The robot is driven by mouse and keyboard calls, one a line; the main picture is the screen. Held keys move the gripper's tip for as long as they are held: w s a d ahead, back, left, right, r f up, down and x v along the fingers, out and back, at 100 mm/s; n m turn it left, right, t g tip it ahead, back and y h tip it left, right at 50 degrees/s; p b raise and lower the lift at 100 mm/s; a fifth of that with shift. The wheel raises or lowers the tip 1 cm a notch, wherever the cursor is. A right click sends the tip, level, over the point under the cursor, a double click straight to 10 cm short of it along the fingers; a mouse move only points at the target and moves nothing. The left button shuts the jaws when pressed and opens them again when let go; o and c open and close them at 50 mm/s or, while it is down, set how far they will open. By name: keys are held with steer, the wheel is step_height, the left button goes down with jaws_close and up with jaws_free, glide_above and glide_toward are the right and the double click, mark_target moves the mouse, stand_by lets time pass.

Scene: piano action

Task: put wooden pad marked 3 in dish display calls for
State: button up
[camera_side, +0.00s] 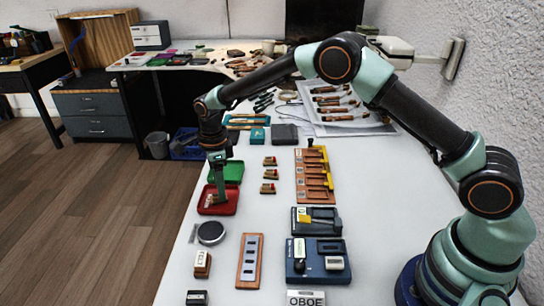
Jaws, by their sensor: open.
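A red dish (232,207) lies near the table's left edge, with a green dish (234,168) just behind it. My gripper (218,201) points down into the red dish, its fingers open. A small pale and reddish piece (209,200) shows in the red dish, left of and close to the fingers; I cannot tell whether they touch it. Several small wooden pads (269,174) stand in a column right of the dishes. Their markings are too small to read, so I cannot tell which is marked 3. A dark blue device (318,275) stands at the front; its display is unreadable.
An orange-brown rack with yellow parts (314,175) stands right of the pads. A second box (316,220), a wooden strip (250,261), a round dark tin (211,233) and an OBOE sign (306,298) are nearer. White table between the pads and the wooden strip is clear.

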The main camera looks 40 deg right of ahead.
steer(key=s+d+r+n+t, duration=0.1)
steer(key=s+d+r+n, duration=0.15)
steer(key=r, duration=0.65)
steer(key=s+d+r+n, duration=0.1)
steer(key=d+r+n, duration=0.15)
steer(key=r, duration=0.65)
steer(key=s+d+r+n+t, duration=0.2)
steer(key=s+d+n, duration=0.2)
steer(key=s+n, duration=0.4)
steer(key=s+d+r+n+t, duration=0.1)
steer(key=s+d+n+t, duration=0.1)
steer(key=s+d+n, duration=0.3)
steer(key=s+n, duration=0.4)
steer(key=s, duration=0.3)
steer(key=shift+r+t, duration=0.3)
steer(key=shift+r, duration=0.05)
